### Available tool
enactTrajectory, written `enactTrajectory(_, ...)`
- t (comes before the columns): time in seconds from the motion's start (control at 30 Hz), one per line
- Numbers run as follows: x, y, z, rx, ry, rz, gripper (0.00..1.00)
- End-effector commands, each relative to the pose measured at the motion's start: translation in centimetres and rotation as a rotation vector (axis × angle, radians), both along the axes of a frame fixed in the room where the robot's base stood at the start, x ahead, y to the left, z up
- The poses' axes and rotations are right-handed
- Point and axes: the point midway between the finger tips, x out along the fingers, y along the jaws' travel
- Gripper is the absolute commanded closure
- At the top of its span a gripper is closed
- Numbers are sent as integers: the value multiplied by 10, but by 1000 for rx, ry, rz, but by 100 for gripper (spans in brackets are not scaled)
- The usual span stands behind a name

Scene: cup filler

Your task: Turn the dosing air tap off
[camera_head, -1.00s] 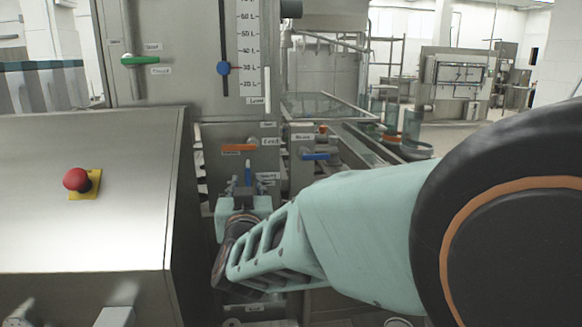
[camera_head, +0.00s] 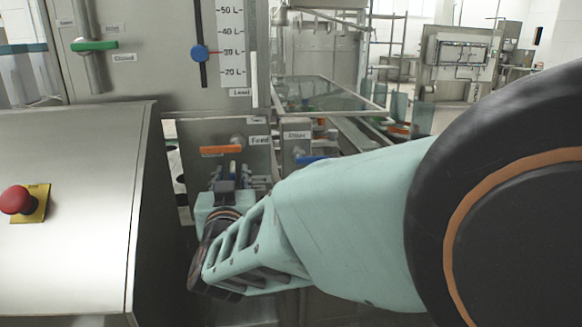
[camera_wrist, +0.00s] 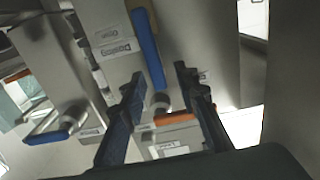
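The dosing air tap has a long blue lever (camera_wrist: 149,48) beside a label reading "Dosing" and one reading "Open" in the wrist view. In the head view my gripper's fingers are partly hidden.
An orange lever (camera_head: 228,150) by a "Feed" label and another blue lever (camera_head: 310,159) are close by; the orange one also shows in the wrist view (camera_wrist: 174,118). A steel cabinet with a red button (camera_head: 17,200) stands left. A green lever (camera_head: 95,45) is above.

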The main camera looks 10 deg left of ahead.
Motion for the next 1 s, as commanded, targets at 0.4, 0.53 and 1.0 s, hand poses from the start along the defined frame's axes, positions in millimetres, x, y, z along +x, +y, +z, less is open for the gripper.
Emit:
enactTrajectory(0.4, -1, 1, 0, 0, 0, 1, 75)
enactTrajectory(0.53, -1, 1, 0, 0, 0, 1, 89)
enactTrajectory(1.0, -1, 1, 0, 0, 0, 0, 100)
